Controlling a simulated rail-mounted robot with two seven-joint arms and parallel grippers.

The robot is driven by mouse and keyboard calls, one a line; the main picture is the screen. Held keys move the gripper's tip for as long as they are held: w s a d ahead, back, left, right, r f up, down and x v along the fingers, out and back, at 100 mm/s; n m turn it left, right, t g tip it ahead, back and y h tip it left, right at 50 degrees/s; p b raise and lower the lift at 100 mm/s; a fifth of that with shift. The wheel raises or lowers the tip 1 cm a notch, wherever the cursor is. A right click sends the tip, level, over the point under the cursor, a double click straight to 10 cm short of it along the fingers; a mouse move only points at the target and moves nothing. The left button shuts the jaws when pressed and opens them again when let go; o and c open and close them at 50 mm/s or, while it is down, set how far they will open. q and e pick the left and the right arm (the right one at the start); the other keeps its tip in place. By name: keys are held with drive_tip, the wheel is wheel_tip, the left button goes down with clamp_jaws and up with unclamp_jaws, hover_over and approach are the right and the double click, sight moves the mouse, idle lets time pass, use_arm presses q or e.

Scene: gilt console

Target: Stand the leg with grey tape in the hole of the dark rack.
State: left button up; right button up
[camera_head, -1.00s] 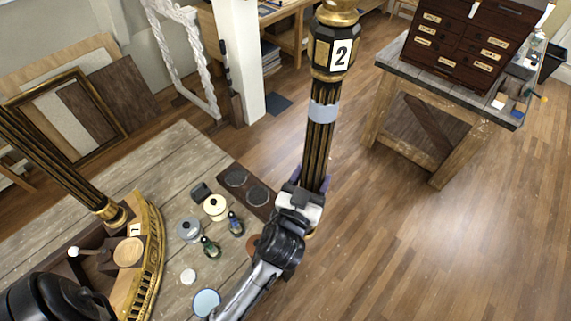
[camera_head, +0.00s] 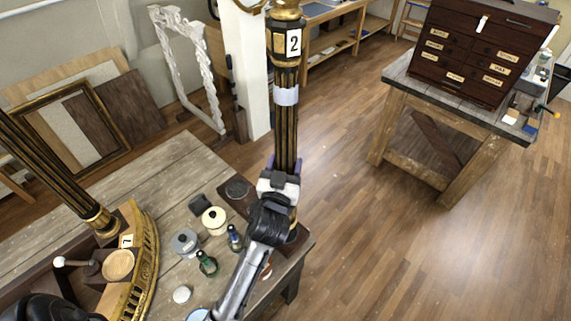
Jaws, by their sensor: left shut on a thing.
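The leg with grey tape (camera_head: 286,95) is a tall black fluted post with gilt details and a "2" label, near upright in the head view. My left gripper (camera_head: 280,178) is shut on its lower part. The dark rack (camera_head: 223,183) lies along the edge of the wooden table, with a round hole (camera_head: 237,188) showing at its far left. The gripper and arm hide the rack's middle. The leg's lower end shows beside the gripper, over the rack's right part; whether it is in a hole or above it I cannot tell. My right gripper is not in view.
A gilt curved console piece (camera_head: 145,262) with another black-and-gold leg (camera_head: 55,170) occupies the left. Tins (camera_head: 185,242) and small bottles (camera_head: 207,262) stand near the rack. A drawer cabinet (camera_head: 475,50) stands on a bench at right. Floor between is clear.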

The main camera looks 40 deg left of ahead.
use_arm(q)
drive_tip(key=shift+f+b, duration=3.45)
drive_tip(key=shift+f, duration=0.5)
drive_tip(key=shift+d, duration=0.1)
drive_tip(key=shift+f, duration=0.3)
